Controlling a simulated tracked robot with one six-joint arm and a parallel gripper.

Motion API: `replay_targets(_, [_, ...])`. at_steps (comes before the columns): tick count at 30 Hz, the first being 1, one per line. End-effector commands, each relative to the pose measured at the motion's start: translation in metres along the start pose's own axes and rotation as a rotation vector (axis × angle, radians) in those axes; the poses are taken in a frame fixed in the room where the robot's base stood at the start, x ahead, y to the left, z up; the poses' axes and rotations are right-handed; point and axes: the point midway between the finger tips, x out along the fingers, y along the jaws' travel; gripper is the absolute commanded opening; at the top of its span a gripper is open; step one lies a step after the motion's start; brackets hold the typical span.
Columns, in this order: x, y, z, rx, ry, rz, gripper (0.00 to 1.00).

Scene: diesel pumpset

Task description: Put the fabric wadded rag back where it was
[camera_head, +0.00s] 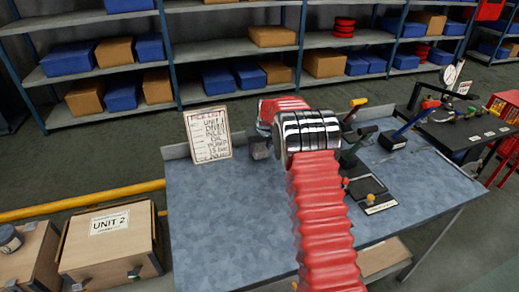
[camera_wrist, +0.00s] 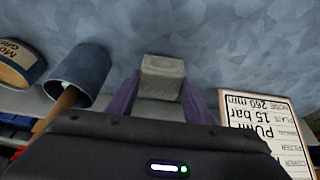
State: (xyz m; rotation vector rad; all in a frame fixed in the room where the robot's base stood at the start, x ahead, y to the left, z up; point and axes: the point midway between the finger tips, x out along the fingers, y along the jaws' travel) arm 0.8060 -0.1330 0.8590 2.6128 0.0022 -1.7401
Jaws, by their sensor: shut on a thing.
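My gripper (camera_wrist: 160,92) shows in the wrist view with its two purple fingers shut on a pale grey, blocky lump, which I take to be the wadded rag (camera_wrist: 162,68). The rag sticks out past the fingertips, over the mottled blue-grey bench top. I cannot tell whether it touches the surface. In the head view my red-sleeved arm reaches over the workbench (camera_head: 225,235) and hides most of the gripper. A small grey part shows beside the silver joint, too unclear to name.
A pick-list card (camera_head: 208,135) stands at the bench's back left; a printed card (camera_wrist: 262,115) is right of my gripper in the wrist view. The bench's front left is clear.

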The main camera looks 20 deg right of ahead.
Motion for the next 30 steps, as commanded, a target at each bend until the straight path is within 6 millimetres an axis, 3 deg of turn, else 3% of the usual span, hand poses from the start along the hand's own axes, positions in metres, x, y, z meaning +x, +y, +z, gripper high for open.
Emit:
replay_targets(7, [0.002,0.000,0.001,0.000,-0.001,0.000,0.28])
replay_targets(8, [0.002,0.000,0.001,0.000,-0.001,0.000,0.48])
replay_targets(15, [0.002,0.000,0.001,0.000,-0.001,0.000,0.65])
replay_targets(24, [0.000,0.000,0.000,0.000,0.000,0.000,0.65])
replay_targets(30, [-0.013,0.000,0.000,0.000,-0.001,0.000,0.65])
